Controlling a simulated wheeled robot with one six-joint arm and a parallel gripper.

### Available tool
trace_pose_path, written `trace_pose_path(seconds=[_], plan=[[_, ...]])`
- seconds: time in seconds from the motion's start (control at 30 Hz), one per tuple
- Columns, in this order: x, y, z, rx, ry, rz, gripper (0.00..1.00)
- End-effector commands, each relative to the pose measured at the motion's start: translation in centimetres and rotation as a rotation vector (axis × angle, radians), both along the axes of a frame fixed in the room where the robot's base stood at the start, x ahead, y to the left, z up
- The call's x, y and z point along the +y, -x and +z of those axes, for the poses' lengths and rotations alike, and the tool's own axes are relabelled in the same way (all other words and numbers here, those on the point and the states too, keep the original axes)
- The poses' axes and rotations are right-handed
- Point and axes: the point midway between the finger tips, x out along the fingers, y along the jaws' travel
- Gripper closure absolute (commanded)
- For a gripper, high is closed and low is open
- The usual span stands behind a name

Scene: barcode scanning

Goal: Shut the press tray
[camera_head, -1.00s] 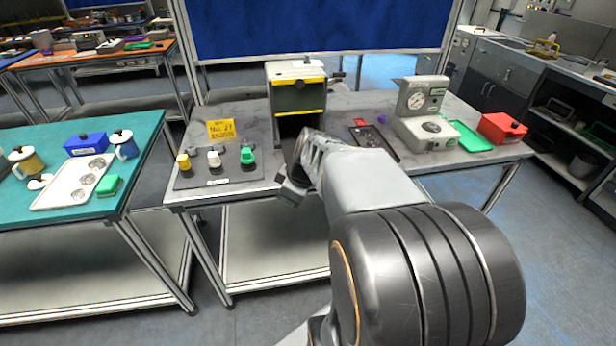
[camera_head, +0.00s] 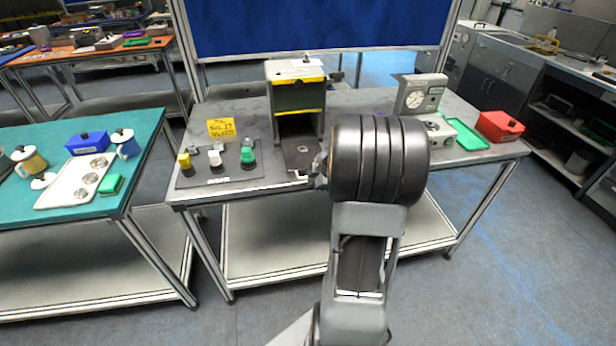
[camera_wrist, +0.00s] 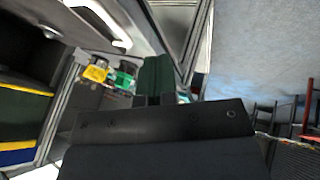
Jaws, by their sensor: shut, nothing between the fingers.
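The press (camera_head: 297,97) is a grey box with yellow strips and a dark front, standing at the back of the grey table. Its tray (camera_head: 301,158) sticks out of the lower opening toward the table's front edge, with a round metal spot on it and a light handle at its front end. My gripper (camera_head: 321,166) is just right of the tray's front part, mostly hidden behind my arm. Its jaws are shut and empty. I cannot tell whether it touches the tray. In the wrist view, the press's dark front (camera_wrist: 22,125) shows at the left.
Left of the tray, a dark mat (camera_head: 222,177) holds yellow, white and green-topped items beside a yellow sign (camera_head: 221,129). Right of my arm stand a grey dial device (camera_head: 421,95), a green tray (camera_head: 466,135) and a red box (camera_head: 501,126).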

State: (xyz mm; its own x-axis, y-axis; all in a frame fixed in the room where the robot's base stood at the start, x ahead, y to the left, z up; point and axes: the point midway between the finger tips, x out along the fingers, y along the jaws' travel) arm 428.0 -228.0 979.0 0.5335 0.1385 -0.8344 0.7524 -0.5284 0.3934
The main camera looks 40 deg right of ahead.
Motion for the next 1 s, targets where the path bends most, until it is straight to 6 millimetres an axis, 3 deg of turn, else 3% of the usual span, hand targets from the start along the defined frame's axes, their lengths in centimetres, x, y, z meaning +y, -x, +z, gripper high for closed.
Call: trace_pose_path(seconds=[0.13, 0.5, 1.0], plan=[[0.5, -1.4, -2.3, 0.005, -0.004, 0.002, 1.0], [-1.0, -4.6, -2.9, 0.001, 0.0, 0.0, 1.0], [-1.2, -5.0, -3.2, 0.001, 0.0, 0.0, 1.0]])
